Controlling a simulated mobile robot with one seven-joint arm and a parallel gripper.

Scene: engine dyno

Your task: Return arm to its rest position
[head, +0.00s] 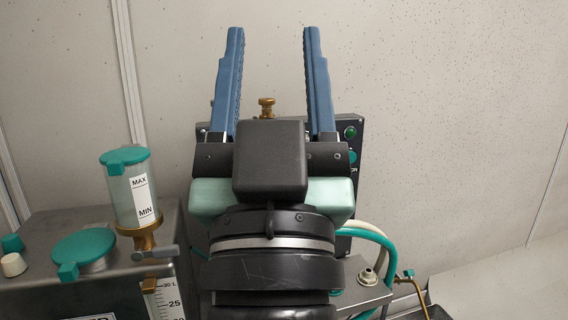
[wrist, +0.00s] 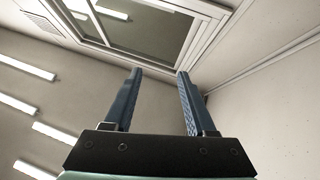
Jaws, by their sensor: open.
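My gripper (head: 269,40) stands in the middle of the head view with its two blue fingers pointing up and spread wide apart. Nothing is between the fingers. In the wrist view my gripper (wrist: 158,74) also shows both fingers open and empty, with the ceiling and a window beyond them. My arm's dark wrist below the gripper hides much of what is behind it in the head view.
At left, a metal tank (head: 110,285) carries a teal cap (head: 84,250) and a clear MAX/MIN reservoir (head: 140,190) with a teal lid. Behind my gripper are a dark panel with a green button (head: 350,132) and a brass fitting (head: 266,106). Hoses (head: 372,238) run at right. The upper right is bare wall.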

